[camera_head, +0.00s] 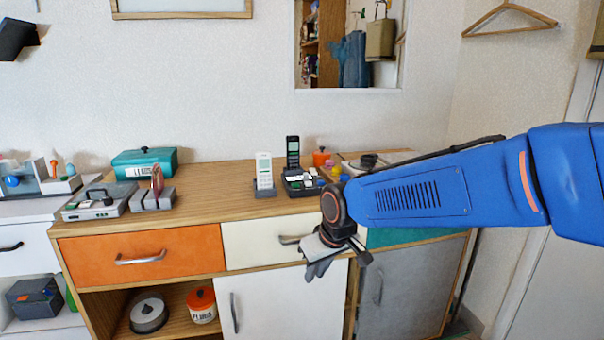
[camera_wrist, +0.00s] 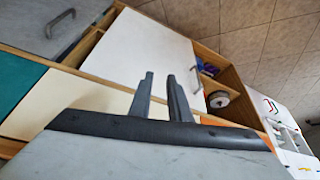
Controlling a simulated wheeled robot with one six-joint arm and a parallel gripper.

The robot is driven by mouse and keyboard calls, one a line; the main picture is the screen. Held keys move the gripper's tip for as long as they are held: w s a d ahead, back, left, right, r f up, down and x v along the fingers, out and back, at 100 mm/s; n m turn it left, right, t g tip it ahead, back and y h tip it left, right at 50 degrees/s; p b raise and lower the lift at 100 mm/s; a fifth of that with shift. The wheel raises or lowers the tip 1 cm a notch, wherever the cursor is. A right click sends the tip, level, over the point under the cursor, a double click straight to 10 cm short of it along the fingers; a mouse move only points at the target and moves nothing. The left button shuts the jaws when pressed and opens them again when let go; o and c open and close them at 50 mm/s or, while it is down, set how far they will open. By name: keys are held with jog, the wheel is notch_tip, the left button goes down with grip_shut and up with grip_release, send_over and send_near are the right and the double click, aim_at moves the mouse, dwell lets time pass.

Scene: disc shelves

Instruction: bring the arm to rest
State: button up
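My gripper (camera_head: 318,268) hangs at the end of my blue arm (camera_head: 425,195), in front of the cabinet near the white upper drawer and the top of the white door. Its fingers point downward in the head view. In the wrist view my gripper (camera_wrist: 161,76) has two dark fingers with a gap between them and nothing in the gap. The arm reaches in from the right, bent down at the wrist. It hides part of the cabinet's right side.
An orange drawer (camera_head: 140,256) and white door (camera_head: 280,305) look closed.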

jog(key=s+d+r+m+h, duration=0.1)
jog(key=s+d+r+m, duration=0.1)
jog(key=s+d, duration=0.45)
jog(key=s+d+r+m, duration=0.1)
jog(key=s+d, duration=0.3)
jog(key=d, duration=0.6)
jog(key=s+d+f+m+t+h, duration=0.1)
jog(key=s+d+f+m, duration=0.1)
jog(key=s+d, duration=0.7)
jog(key=s+m, duration=0.1)
jog(key=s, duration=0.3)
jog(key=shift+h, duration=0.3)
